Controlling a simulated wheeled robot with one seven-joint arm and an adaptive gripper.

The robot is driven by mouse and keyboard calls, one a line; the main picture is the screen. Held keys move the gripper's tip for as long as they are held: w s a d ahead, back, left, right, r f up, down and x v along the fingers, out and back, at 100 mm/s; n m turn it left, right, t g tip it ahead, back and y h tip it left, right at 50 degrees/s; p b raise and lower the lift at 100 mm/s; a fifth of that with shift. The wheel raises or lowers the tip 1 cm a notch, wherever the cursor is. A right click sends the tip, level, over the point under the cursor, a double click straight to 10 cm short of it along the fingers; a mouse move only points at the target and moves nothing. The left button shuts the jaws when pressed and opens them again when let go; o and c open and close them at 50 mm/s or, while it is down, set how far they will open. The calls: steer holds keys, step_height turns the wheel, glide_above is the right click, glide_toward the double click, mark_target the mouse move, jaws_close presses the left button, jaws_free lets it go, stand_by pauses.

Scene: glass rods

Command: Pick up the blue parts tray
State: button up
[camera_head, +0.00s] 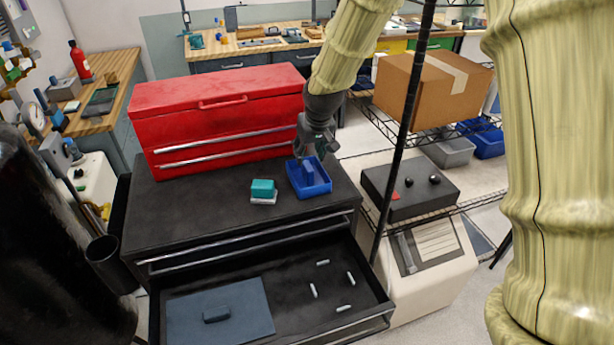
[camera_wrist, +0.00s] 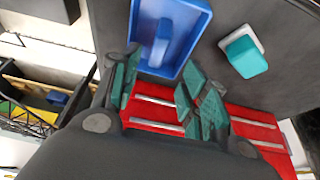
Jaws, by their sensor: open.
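The blue parts tray (camera_head: 310,187) sits on the black top of the tool cabinet, near its right side. It is a shallow open tray with a raised blue piece in its middle. It also shows in the wrist view (camera_wrist: 186,58), just past my fingertips. My gripper (camera_head: 308,150) is above the tray's far edge, pointing down. In the wrist view my gripper's (camera_wrist: 155,85) green fingers are apart, with the tray's near wall by the gap between them. I cannot tell whether they touch it.
A teal block on a white base (camera_head: 263,190) stands left of the tray. A red tool chest (camera_head: 217,115) rises behind. The open drawer (camera_head: 285,285) below holds several small rods and a blue-grey mat (camera_head: 240,309). A black shelf post (camera_head: 404,130) stands right of my gripper.

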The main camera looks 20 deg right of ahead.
mark_target(308, 166)
steer(key=shift+d+p+x, duration=0.2)
steer(key=shift+p+x, duration=1.1)
steer(key=shift+x, duration=2.5)
steer(key=shift+s+f, duration=0.1)
steer(key=shift+s, duration=0.05)
steer(key=shift+c, duration=0.2)
jaws_close()
